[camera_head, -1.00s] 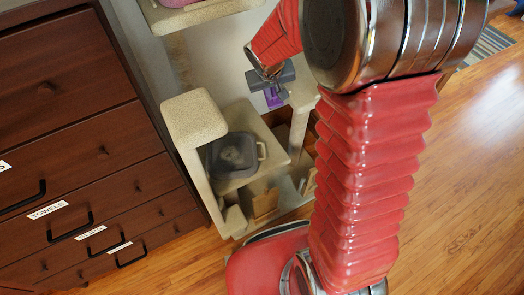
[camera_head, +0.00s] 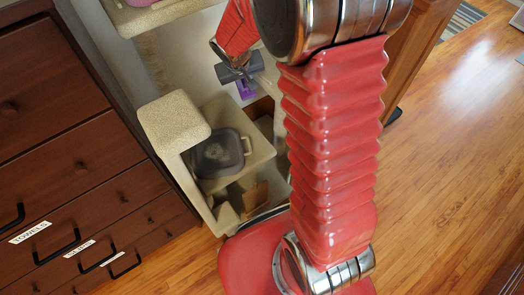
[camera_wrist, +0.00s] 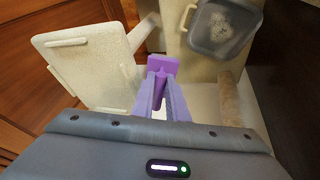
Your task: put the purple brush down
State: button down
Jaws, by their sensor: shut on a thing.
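The purple brush (camera_head: 245,90) hangs below my gripper (camera_head: 238,72) in the head view, in the air beside the beige cat tree. In the wrist view the purple brush (camera_wrist: 162,67) sits between the two fingers of my gripper (camera_wrist: 162,92), which are shut on it. Its wide purple end points away from the gripper. The brush looks apart from the surfaces below, though the exact height is hard to tell. Part of it is hidden by the fingers.
A pale platform (camera_wrist: 85,62) lies left in the wrist view. A dark drawer cabinet (camera_head: 62,150) stands left. Wooden floor (camera_head: 440,170) is open at right.

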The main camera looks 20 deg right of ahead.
jog(key=s+d+f+m+g, duration=0.1)
jog(key=f+m, duration=0.2)
jog(key=f, duration=1)
jog(key=s+d+f+m+g+y, duration=0.1)
jog(key=d+f+m, duration=0.1)
jog(key=f, duration=1.2)
jog(key=shift+d+m+g, duration=0.3)
jog(key=shift+m, duration=0.1)
jog(key=shift+s+f, duration=0.1)
jog(key=shift+f, duration=0.1)
jog(key=shift+f, duration=2.8)
jog(key=shift+f, duration=2.05)
jog(key=shift+f, duration=0.1)
